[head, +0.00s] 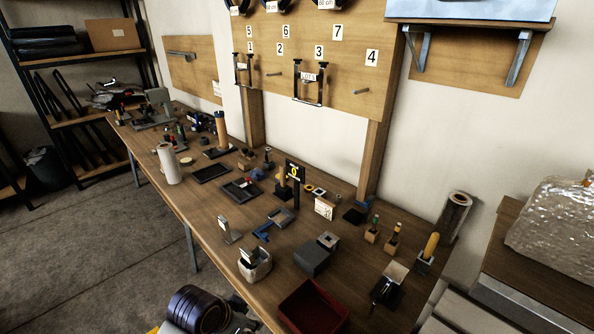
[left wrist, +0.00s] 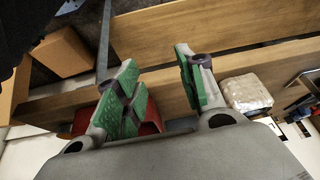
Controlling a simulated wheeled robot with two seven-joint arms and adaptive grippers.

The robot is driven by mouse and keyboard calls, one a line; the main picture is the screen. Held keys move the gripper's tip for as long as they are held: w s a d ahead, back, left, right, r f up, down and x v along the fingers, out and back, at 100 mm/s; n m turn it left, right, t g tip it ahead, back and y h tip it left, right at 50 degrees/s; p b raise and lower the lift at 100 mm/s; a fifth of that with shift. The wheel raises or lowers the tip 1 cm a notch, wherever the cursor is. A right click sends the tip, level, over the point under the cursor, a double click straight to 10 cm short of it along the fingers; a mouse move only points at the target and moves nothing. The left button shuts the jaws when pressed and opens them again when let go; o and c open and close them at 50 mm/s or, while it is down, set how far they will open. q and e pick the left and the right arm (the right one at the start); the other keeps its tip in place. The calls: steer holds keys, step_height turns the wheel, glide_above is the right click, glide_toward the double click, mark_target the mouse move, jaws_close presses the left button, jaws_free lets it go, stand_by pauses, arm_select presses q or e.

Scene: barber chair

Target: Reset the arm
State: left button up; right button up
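My left gripper (left wrist: 168,92) shows in the left wrist view with its two green-padded fingers spread apart. Nothing is between the pads. A red tray (left wrist: 150,118) shows partly behind the fingers, and a pale block-like object (left wrist: 246,92) lies to their right. In the head view no fingers of either gripper show. A dark rounded part at the bottom edge is probably part of my left arm. My right gripper is in neither view.
A long wooden workbench (head: 190,206) carries many small tools and blocks. A red tray (head: 314,308) is at its near end. A numbered board (head: 300,60) stands behind. A shelf (head: 75,62) is at the far left, with open floor (head: 90,260) before the bench.

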arm_select(q)
steer(key=shift+s+a+f+n+y, duration=1.35)
steer(key=shift+s+a+n, duration=1.9)
steer(key=shift+a, duration=1.4)
steer(key=s+f+g+p, duration=0.25)
steer(key=f+p, duration=0.55)
steer(key=f, duration=1.7)
steer(key=s+a+f+p, duration=0.1)
steer(key=s+f+p, duration=0.1)
steer(key=s+f, duration=0.2)
steer(key=s+a+f+p, duration=0.1)
steer(key=s+f, duration=0.3)
steer(key=s, duration=0.7)
steer(key=s+a+f+m+p, duration=0.1)
steer(key=s+f+p, duration=0.3)
steer(key=s, duration=0.4)
steer(key=shift+a+f, duration=0.45)
steer(key=shift+a, duration=0.05)
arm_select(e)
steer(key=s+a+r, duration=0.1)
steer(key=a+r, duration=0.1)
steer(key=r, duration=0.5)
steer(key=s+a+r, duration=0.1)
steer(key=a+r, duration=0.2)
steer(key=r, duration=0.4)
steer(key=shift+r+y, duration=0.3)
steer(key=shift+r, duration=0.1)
